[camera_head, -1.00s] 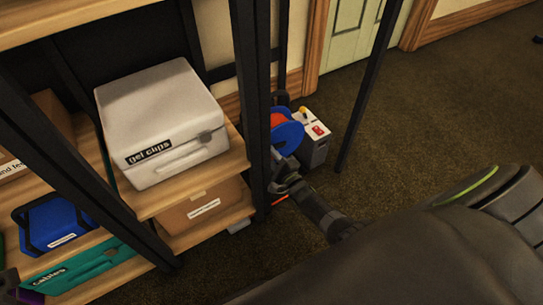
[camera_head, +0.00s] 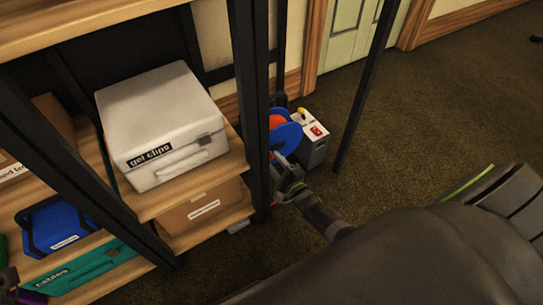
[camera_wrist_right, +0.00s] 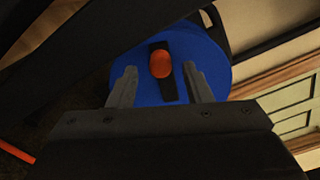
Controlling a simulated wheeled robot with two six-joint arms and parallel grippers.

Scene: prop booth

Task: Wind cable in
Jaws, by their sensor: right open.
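The cable reel (camera_head: 289,138) is a blue disc with orange-red cable behind it, low on the floor past the shelf post. In the right wrist view its blue face (camera_wrist_right: 205,50) fills the middle and carries a black crank arm (camera_wrist_right: 166,88) with an orange knob (camera_wrist_right: 160,63). My right gripper (camera_head: 284,180) is at the reel's near side. In the wrist view its two fingers (camera_wrist_right: 161,78) are apart, one on each side of the crank and knob. Whether they touch it I cannot tell. Orange cable (camera_wrist_right: 17,152) shows at lower left.
A grey-white box with a red switch (camera_head: 316,131) stands beside the reel. The black shelf post (camera_head: 250,110) is close left of my gripper. Shelves hold a white case (camera_head: 160,115), a cardboard box (camera_head: 205,208) and bins. Carpet to the right (camera_head: 440,100) is clear.

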